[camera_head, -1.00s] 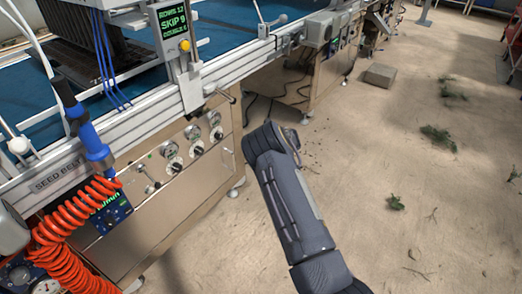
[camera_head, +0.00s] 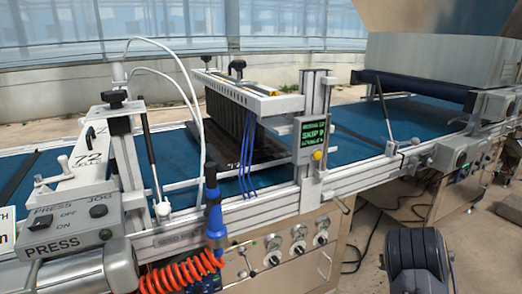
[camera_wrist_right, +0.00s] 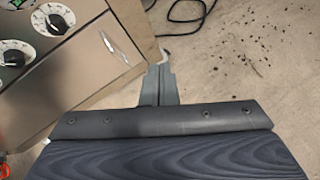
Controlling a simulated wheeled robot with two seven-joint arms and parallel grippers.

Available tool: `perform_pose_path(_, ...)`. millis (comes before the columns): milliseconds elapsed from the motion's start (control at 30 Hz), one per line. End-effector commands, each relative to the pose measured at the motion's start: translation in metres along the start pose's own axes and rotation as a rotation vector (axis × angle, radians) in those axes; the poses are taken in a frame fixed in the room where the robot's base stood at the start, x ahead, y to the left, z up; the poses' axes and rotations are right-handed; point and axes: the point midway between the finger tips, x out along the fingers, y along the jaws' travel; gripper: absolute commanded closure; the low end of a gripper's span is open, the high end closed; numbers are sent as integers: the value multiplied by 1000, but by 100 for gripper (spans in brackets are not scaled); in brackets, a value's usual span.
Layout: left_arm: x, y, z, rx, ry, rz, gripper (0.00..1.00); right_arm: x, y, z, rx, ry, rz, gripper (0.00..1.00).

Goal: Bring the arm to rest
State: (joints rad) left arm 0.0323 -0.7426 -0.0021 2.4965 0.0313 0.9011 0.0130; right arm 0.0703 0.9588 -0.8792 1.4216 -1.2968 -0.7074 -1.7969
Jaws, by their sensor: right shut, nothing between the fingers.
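My right gripper (camera_wrist_right: 160,84) shows in the right wrist view. Its two grey fingers are together with nothing between them, above the concrete floor and beside the front panel of the seeder. In the head view only a dark link of my right arm shows at the lower right, in front of the machine. The gripper itself is hidden there. My left arm and gripper are in neither view.
The seeder's tan panel (camera_wrist_right: 92,66) with dials is close to the left of the gripper. A blue belt (camera_head: 352,122) runs along the machine. An orange coiled hose (camera_head: 180,274) hangs at the front. Black cables (camera_wrist_right: 190,18) lie on the floor. Open floor lies to the right.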

Motion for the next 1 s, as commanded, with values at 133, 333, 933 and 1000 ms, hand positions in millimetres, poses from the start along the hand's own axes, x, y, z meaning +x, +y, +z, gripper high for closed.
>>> perform_pose_path(133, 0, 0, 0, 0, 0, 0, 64, -68, -20, 48, 568, -185, -124, 100)
perform_pose_path(333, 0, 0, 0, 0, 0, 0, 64, -164, -8, 53, 1453, -309, -172, 100)
perform_pose_path(933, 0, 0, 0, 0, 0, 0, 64, -376, 205, -104, 3028, 241, -438, 100)
perform_pose_path(1000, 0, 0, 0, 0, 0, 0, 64, -390, 221, -122, -3086, -294, 503, 100)
